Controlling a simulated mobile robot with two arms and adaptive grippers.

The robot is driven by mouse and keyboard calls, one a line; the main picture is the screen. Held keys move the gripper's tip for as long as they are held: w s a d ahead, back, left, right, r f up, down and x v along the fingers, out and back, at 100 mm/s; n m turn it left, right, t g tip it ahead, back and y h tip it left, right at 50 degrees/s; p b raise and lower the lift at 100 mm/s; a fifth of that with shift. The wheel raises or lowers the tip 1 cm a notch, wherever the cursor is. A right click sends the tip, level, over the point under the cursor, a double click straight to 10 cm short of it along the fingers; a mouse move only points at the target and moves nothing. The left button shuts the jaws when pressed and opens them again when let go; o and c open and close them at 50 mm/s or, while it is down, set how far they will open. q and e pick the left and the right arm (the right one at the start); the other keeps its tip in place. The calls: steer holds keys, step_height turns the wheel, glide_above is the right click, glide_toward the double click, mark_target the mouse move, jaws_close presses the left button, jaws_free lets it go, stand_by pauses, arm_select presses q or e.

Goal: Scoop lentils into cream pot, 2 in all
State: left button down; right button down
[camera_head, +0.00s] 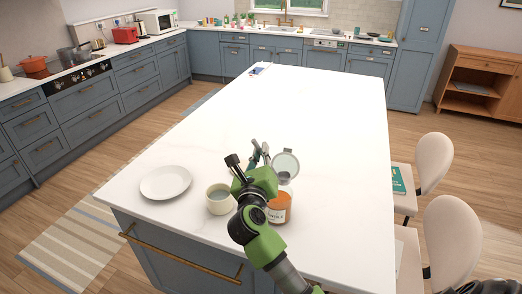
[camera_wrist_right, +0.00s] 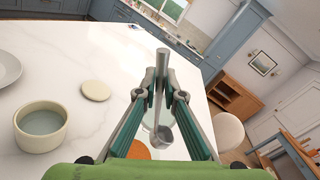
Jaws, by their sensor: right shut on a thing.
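The cream pot (camera_head: 219,199) stands open on the white island near its front edge; in the right wrist view (camera_wrist_right: 41,128) its inside looks pale grey, with no lentils visible. The glass jar (camera_head: 279,208) of orange lentils stands right of it, its round lid (camera_head: 286,164) raised. My right gripper (camera_head: 260,152) is above and behind the jar. In the wrist view, my right gripper (camera_wrist_right: 163,85) is shut on the handle of a metal scoop (camera_wrist_right: 161,134). The scoop's bowl hangs over the jar area; I cannot tell what it holds.
A white plate (camera_head: 166,183) lies left of the pot. A cream disc-shaped lid (camera_wrist_right: 96,90) lies flat on the island beyond the pot. Chairs (camera_head: 433,160) stand along the right side. The island top (camera_head: 315,105) is mostly clear farther back.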

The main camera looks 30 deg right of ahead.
step_height(320, 180, down, 11)
steer(key=b, duration=0.7)
steer(key=shift+b, duration=0.3)
stand_by(0.9)
steer(key=shift+r+p, duration=5.1)
